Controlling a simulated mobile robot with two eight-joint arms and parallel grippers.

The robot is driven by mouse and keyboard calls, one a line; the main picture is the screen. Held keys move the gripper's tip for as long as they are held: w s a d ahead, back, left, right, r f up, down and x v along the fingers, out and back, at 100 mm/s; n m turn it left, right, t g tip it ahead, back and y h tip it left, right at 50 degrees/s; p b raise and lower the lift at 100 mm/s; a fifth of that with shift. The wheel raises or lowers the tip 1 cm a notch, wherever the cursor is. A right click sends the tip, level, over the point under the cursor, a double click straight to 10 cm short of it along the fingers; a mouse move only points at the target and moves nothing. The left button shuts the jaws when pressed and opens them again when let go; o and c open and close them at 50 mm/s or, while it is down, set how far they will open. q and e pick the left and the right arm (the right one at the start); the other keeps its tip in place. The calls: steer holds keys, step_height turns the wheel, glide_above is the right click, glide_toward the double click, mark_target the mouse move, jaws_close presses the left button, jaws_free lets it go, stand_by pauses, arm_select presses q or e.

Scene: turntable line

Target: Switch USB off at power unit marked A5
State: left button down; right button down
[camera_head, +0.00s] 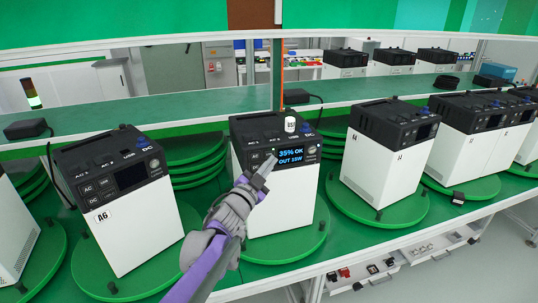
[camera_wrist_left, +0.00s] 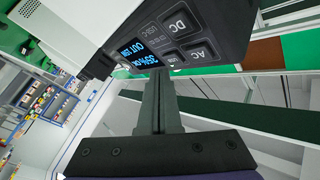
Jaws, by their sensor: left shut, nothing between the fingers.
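A white power unit with a black top (camera_head: 285,208) stands on a green turntable in the middle of the head view. Its lit screen (camera_head: 291,156) reads 35% OK and OUT 15W. No A5 mark is readable; my arm covers part of its front. My left gripper (camera_head: 267,166) is shut and empty, its tips at the panel just left of the screen. In the left wrist view the shut fingers (camera_wrist_left: 158,76) are close by the USB button (camera_wrist_left: 173,58), beside the DC button (camera_wrist_left: 180,27) and AC button (camera_wrist_left: 203,52). Contact cannot be told. My right gripper is out of view.
A unit marked A6 (camera_head: 126,225) with a dark screen stands to the left on its own turntable (camera_head: 78,276). Another unit (camera_head: 383,165) stands to the right, with more beyond. An open drawer (camera_head: 440,245) is below.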

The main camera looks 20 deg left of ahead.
arm_select(q)
steer(key=shift+w+a, duration=0.1)
steer(key=shift+w, duration=0.05)
stand_by(0.5)
steer(key=shift+w+a, duration=0.15)
steer(key=shift+w, duration=0.05)
steer(key=shift+w+a, duration=0.2)
steer(key=shift+w, duration=0.1)
stand_by(0.7)
stand_by(0.3)
steer(key=shift+s+d, duration=0.45)
steer(key=shift+s, duration=0.2)
steer(key=shift+s+d, duration=0.7)
steer(key=shift+s, duration=0.35)
steer(key=shift+s+d, duration=0.7)
steer(key=shift+s, duration=0.3)
